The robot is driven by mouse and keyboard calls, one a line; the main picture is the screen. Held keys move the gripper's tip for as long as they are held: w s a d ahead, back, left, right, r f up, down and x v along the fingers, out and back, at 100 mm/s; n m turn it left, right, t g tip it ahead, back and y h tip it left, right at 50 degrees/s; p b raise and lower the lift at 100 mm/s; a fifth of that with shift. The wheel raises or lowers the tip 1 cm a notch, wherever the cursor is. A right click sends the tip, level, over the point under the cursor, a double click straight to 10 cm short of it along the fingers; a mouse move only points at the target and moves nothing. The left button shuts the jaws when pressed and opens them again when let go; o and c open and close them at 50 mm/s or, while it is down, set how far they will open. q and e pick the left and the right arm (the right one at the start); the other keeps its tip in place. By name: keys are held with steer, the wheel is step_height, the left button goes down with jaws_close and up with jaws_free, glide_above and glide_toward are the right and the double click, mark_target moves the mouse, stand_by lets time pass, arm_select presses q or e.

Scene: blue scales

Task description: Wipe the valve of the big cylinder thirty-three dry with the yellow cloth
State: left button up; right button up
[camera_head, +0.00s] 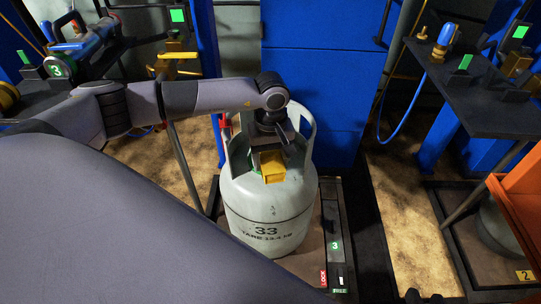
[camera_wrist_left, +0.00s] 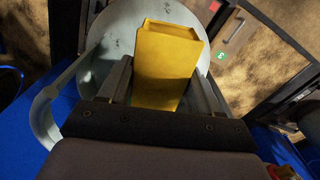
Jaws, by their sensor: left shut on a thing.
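The big white cylinder (camera_head: 265,222), marked 33, stands upright on a platform; its top also shows in the left wrist view (camera_wrist_left: 118,32). My left gripper (camera_head: 272,152) points down inside the cylinder's collar. It is shut on the yellow cloth (camera_head: 273,168), which looks like a folded block between the fingers in the left wrist view (camera_wrist_left: 168,58). The cloth is over the cylinder's top. The valve is hidden behind the gripper and cloth, so I cannot tell whether the cloth touches it. My right gripper is not in view.
The platform (camera_head: 333,215) has a green 3 sign and a red LOCK label at its right. A dark table (camera_head: 480,100) with a blue-topped valve fitting (camera_head: 446,34) stands at right. Blue panels (camera_head: 325,65) close off the back. An orange frame (camera_head: 520,205) is at the right edge.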

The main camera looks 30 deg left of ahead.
arm_select(q)
steer(key=shift+w+a+b, duration=0.45)
steer(key=shift+w+a, duration=0.1)
steer(key=shift+s+d, duration=0.1)
